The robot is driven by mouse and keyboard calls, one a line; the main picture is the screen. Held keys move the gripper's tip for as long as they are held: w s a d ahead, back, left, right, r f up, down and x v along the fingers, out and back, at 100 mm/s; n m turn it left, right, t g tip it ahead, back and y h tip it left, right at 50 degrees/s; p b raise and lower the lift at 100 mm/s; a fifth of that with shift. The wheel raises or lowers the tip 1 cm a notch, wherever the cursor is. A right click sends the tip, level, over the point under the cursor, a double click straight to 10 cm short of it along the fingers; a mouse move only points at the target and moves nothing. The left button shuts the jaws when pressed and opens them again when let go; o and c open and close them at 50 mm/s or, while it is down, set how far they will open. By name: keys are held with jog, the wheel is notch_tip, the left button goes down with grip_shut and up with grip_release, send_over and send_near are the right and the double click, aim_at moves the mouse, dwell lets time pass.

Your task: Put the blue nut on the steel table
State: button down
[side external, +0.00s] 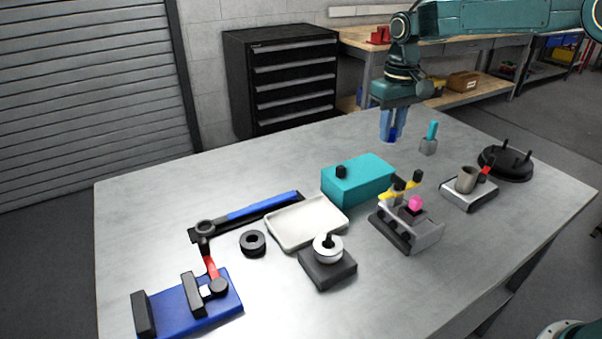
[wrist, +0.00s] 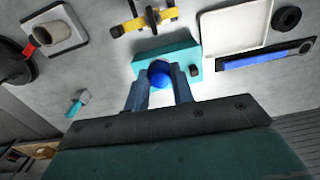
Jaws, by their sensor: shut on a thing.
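The blue nut (wrist: 159,74) is between the two fingers of my gripper (wrist: 160,82) in the wrist view. My gripper is shut on it. In the side view my gripper (side external: 393,133) points down over the far part of the steel table (side external: 150,215), behind the teal box. There the nut is mostly hidden by the light blue fingers; a darker blue patch shows between them. I cannot tell how far the nut is above the table top.
The teal box (side external: 357,181) with a black knob is close to my gripper. A small grey block with a teal handle (side external: 429,141) stands at its right. A white tray (side external: 275,232), a clamp fixture (side external: 422,234) and a cup stand (side external: 470,197) are nearer the camera. The table's left part is bare.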

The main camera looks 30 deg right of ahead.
jog(key=shift+w+r, duration=0.2)
jog(key=shift+r, duration=0.25)
notch_tip(320, 180, down, 16)
jog(key=shift+r, duration=0.1)
dwell(0.3)
jog(key=shift+f, duration=2.15)
jog(key=c, duration=1.2)
grip_release()
jog(key=shift+f, duration=0.1)
